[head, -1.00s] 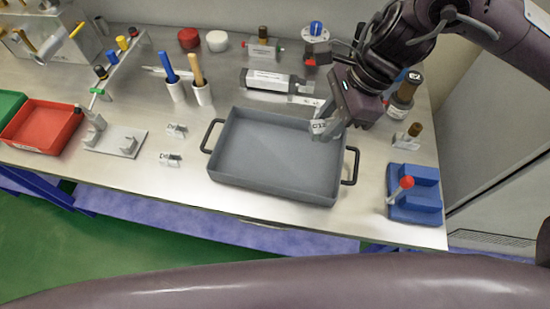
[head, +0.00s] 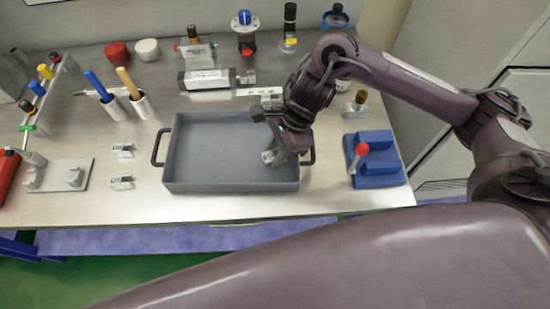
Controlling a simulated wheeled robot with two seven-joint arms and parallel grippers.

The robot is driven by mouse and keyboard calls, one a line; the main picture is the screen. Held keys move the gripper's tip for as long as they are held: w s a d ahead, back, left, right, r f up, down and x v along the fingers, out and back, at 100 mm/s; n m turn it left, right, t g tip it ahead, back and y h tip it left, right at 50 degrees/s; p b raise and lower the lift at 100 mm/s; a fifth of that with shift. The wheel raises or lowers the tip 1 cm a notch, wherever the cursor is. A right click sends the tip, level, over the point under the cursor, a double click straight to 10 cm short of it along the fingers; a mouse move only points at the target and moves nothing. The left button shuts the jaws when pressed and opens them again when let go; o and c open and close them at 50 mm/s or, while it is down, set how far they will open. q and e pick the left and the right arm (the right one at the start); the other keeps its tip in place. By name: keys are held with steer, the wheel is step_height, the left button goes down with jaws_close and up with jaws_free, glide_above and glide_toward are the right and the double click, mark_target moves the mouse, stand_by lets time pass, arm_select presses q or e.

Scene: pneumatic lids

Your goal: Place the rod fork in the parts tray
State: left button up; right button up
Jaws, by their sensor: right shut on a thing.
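The parts tray (head: 190,183) is a grey rectangular tray with a black handle at each end, in the middle of the bench. My right gripper (head: 274,158) is low over the right part of the tray, inside its right wall. It is shut on a small pale piece with a white label (head: 268,156), which I take to be the rod fork. The fingers hide much of the piece. I cannot tell whether it touches the tray floor. The rest of the tray floor looks empty. My left gripper is not in view.
Two small labelled metal pieces (head: 122,151) lie left of the tray. A blue block with a red-knobbed lever (head: 377,168) stands to the right. A labelled cylinder (head: 208,80) lies behind the tray.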

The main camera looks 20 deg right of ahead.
mark_target(270, 170)
steer(key=shift+f, duration=1.9)
arm_select(q)
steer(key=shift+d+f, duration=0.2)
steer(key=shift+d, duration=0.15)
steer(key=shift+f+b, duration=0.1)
steer(key=shift+b, duration=0.2)
arm_select(e)
steer(key=shift+f, duration=0.15)
steer(key=o, duration=1)
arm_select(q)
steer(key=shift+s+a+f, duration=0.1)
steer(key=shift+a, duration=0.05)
arm_select(e)
steer(key=shift+r, duration=0.35)
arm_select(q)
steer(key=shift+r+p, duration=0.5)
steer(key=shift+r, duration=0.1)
arm_select(e)
steer(key=v, duration=1.1)
steer(key=shift+d+r, duration=0.2)
steer(key=shift+r, duration=0.15)
